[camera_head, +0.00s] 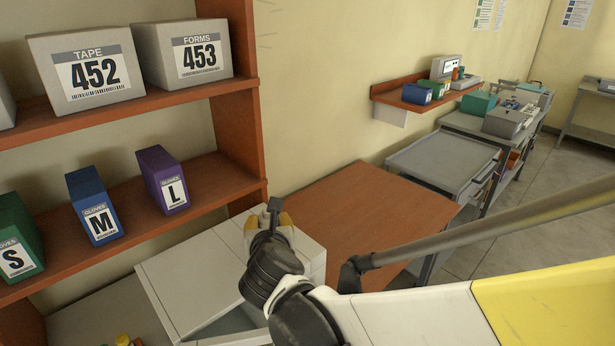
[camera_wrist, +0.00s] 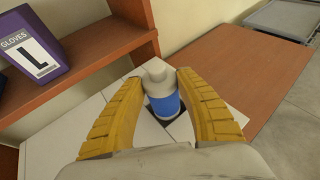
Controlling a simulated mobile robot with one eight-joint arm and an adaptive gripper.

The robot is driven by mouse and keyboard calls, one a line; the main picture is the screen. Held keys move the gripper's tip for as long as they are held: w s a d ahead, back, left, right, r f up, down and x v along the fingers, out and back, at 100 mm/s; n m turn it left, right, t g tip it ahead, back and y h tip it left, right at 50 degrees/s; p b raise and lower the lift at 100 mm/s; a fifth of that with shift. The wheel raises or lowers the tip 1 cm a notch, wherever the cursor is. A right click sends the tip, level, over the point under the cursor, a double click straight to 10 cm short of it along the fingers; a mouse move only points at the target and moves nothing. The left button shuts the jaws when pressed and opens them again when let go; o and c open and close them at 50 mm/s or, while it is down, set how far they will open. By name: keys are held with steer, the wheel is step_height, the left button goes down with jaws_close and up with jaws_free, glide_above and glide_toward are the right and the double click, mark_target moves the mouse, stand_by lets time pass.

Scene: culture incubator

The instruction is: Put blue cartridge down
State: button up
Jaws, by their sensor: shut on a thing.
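The blue cartridge (camera_wrist: 164,105), with a blue body and a pale grey-white top, stands between the two yellow fingers of my gripper (camera_wrist: 162,100) in the wrist view. My gripper is shut on it. In the head view my gripper (camera_head: 269,224) is over the right part of a white cabinet-like unit (camera_head: 190,262), and the cartridge cannot be made out there. A dark patch shows beside the cartridge's lower end in the wrist view. I cannot tell whether the cartridge touches the white surface.
A brown shelf (camera_head: 125,236) on the left holds glove boxes, including a purple one (camera_head: 163,180) and a blue one (camera_head: 93,205). A bare brown table (camera_head: 365,215) adjoins the white unit on the right. A grey cart (camera_head: 440,160) stands beyond it.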

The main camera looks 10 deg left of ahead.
steer(key=shift+f+b, duration=0.5)
steer(key=shift+f, duration=1.25)
steer(key=shift+f, duration=0.25)
steer(key=o, duration=1.2)
steer(key=shift+r, duration=0.1)
steer(key=shift+c, duration=0.2)
steer(key=shift+r, duration=0.15)
